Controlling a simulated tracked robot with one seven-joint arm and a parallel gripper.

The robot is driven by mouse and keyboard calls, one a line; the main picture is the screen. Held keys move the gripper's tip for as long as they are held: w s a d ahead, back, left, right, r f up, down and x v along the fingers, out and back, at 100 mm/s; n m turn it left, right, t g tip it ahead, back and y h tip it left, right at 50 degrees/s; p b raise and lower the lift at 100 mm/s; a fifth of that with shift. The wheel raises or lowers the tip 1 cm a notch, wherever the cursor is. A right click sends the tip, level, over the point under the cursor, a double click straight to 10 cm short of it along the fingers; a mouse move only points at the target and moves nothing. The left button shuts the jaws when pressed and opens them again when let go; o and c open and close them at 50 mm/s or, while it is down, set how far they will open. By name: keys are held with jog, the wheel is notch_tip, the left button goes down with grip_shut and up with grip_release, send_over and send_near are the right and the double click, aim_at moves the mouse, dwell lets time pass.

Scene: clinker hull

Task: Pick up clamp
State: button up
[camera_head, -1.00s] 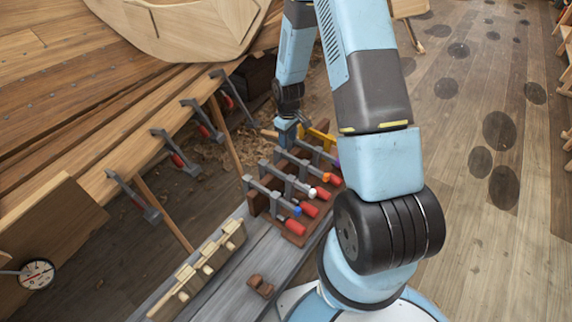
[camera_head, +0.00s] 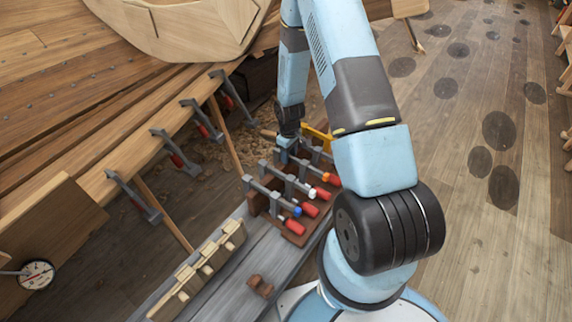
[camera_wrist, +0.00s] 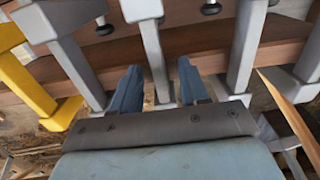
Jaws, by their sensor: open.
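Several grey clamps with red handles stand in a row on a brown wooden rack (camera_head: 262,207) in the head view, among them a blue-tipped clamp (camera_head: 272,194) and a white-tipped clamp (camera_head: 292,182). A yellow clamp (camera_head: 318,137) is at the far end. My gripper (camera_head: 287,150) is at the far part of the rack, its fingertips partly hidden among the clamps. In the wrist view my gripper (camera_wrist: 160,84) is open, with a grey clamp bar (camera_wrist: 153,50) between its two blue fingers. I cannot tell whether the fingers touch it. The yellow clamp (camera_wrist: 25,80) is to the left.
Neighbouring grey clamps (camera_wrist: 247,45) stand close on both sides. The rack is on a grey bench (camera_head: 240,280) with pale wooden pieces (camera_head: 205,265) and a small brown block (camera_head: 260,286). More clamps (camera_head: 175,150) hang on the hull planks at left.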

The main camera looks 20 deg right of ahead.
grip_shut()
dwell(0.3)
dwell(1.1)
